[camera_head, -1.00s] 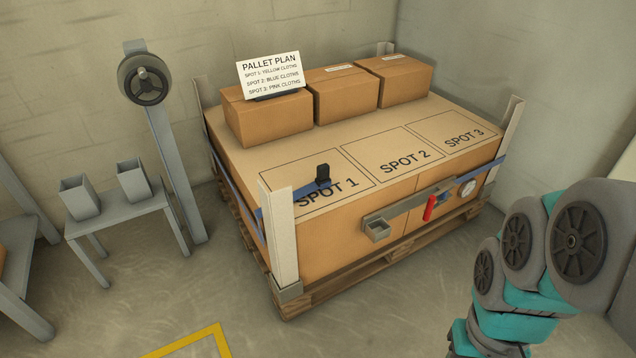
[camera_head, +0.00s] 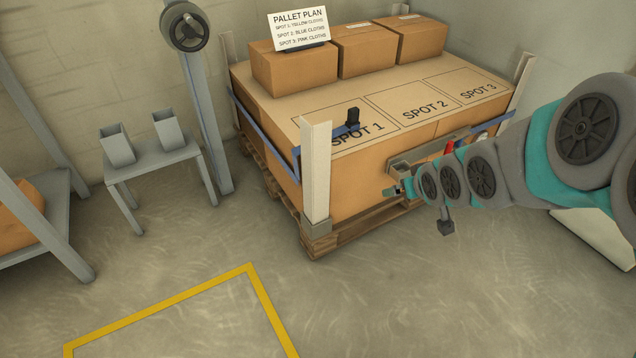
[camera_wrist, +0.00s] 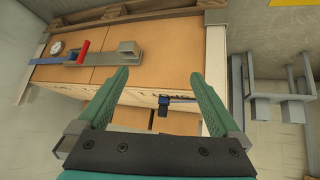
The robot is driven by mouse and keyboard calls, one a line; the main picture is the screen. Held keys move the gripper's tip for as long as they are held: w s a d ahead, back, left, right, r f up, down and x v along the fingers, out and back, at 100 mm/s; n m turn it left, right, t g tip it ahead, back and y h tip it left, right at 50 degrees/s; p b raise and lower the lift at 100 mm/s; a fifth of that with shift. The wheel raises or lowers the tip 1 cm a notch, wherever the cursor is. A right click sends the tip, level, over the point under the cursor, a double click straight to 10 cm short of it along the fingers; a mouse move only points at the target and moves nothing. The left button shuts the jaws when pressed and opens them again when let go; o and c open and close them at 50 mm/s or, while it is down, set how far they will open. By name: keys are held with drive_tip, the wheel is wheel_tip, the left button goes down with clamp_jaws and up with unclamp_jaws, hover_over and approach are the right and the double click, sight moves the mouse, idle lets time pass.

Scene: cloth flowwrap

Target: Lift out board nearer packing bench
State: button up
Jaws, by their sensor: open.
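A pale upright corner board (camera_head: 317,180) stands at the pallet load's front left corner, its foot in a grey bracket (camera_head: 316,226). It also shows in the wrist view (camera_wrist: 216,85), just right of the right finger. A second corner board (camera_head: 523,72) stands at the front right corner. A blue strap (camera_head: 267,133) runs round the load, with a black clip (camera_head: 353,118) near SPOT 1; the clip also shows in the wrist view (camera_wrist: 164,108). My gripper (camera_wrist: 162,75) is open and empty, in front of the load's front face, right of the front left board in the head view (camera_head: 392,191).
A tensioner with a red handle (camera_wrist: 82,50) lies along the front face. Three cartons (camera_head: 368,50) and a plan sign stand on top. A small table (camera_head: 150,160) with two grey holders is left. A yellow floor outline (camera_head: 170,303) lies on open floor.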

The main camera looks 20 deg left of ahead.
drive_tip(key=w+a+n+t+y, duration=0.1)
drive_tip(key=w+a+n+y, duration=0.2)
drive_tip(key=a, duration=0.7)
drive_tip(key=y, duration=0.4)
approach(322, 150)
drive_tip(key=x, duration=0.4)
drive_tip(key=shift+a+f+b, duration=0.1)
drive_tip(key=shift+f+b, duration=0.15)
drive_tip(key=shift+b, duration=0.15)
drive_tip(key=shift+w+a+f+n, duration=0.1)
drive_tip(key=shift+a+n, duration=0.2)
drive_tip(key=shift+t, duration=0.3)
drive_tip(key=shift+x, duration=3.45)
clamp_jaws()
